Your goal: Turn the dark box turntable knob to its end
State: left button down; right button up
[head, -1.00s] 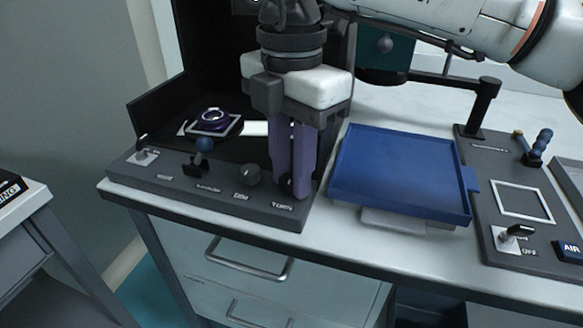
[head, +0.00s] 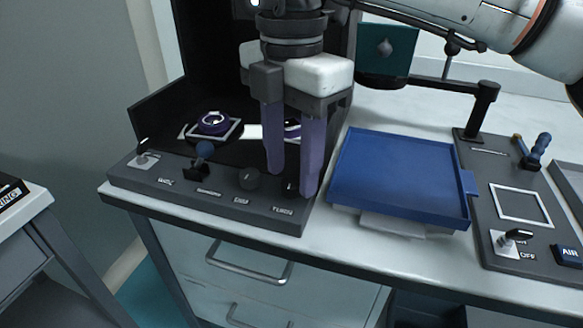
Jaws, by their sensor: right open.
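The dark box (head: 170,100) stands at the back left, with a grey control panel (head: 215,206) along its front. The small black turntable knob (head: 290,188) is at the panel's right end, above the "TURN" label. My right gripper (head: 291,184) points down there. Its two purple fingers are open, one left and one right of the knob in the picture. I cannot tell whether either finger touches it. My left gripper is out of view.
A purple ring-shaped part (head: 214,123) sits inside the box. A blue tray (head: 400,180) is close on the right.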

aim_at(291, 182)
pick_arm(q)
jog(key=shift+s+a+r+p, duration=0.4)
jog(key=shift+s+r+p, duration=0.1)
jog(key=shift+p, duration=0.45)
pick_arm(e)
notch_tip(291, 182, up, 8)
jog(key=shift+r, duration=0.25)
